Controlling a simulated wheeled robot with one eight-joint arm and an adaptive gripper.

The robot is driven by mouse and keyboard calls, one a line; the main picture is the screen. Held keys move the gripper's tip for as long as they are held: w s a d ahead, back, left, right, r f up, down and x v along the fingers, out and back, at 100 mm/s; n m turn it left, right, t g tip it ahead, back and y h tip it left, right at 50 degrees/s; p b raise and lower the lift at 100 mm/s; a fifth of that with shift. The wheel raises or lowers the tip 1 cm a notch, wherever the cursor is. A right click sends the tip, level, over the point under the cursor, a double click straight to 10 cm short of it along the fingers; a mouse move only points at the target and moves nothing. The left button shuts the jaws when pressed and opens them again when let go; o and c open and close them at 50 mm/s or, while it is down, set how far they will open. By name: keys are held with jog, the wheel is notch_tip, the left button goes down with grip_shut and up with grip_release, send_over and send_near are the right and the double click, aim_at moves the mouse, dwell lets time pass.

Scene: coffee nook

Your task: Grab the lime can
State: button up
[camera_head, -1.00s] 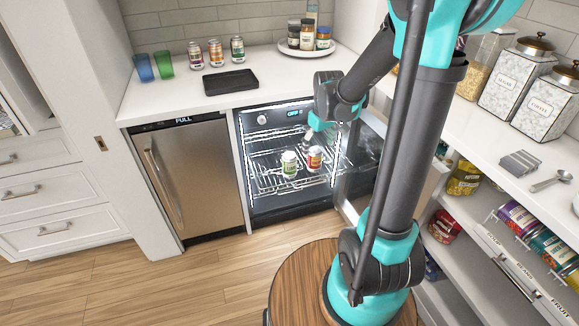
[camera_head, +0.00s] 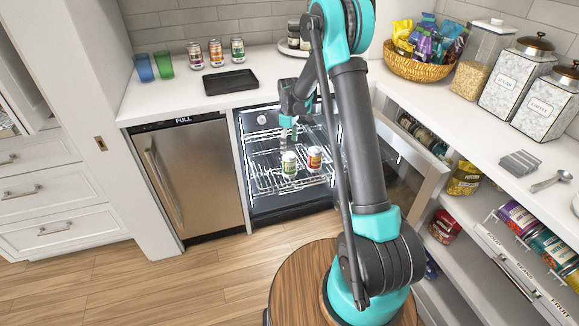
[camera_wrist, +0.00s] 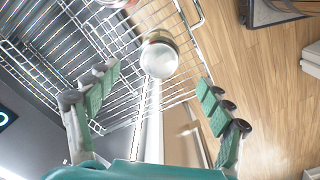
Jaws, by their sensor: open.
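The lime can (camera_head: 289,164), with a green label, stands upright on the wire rack in the open undercounter appliance in the head view. An orange-red can (camera_head: 314,158) stands close to its right. My gripper (camera_head: 289,134) points down just above the lime can in the head view. In the wrist view my gripper (camera_wrist: 160,82) is open, its green-padded fingers wide apart. A can with a pale round top (camera_wrist: 159,60) shows between and beyond the fingers; its label is mostly hidden, so I cannot tell its flavour there.
The wire rack (camera_head: 262,181) surrounds the cans. The appliance's open door (camera_head: 407,183) is on the right and the counter edge above. Several items stand on the counter, including three cans and a black tray (camera_head: 231,82). A steel-fronted appliance (camera_head: 193,175) is left.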

aim_at(290, 169)
notch_tip(290, 169, down, 15)
jog(key=shift+d+r, duration=0.1)
dwell(0.5)
jog(key=c, duration=1.6)
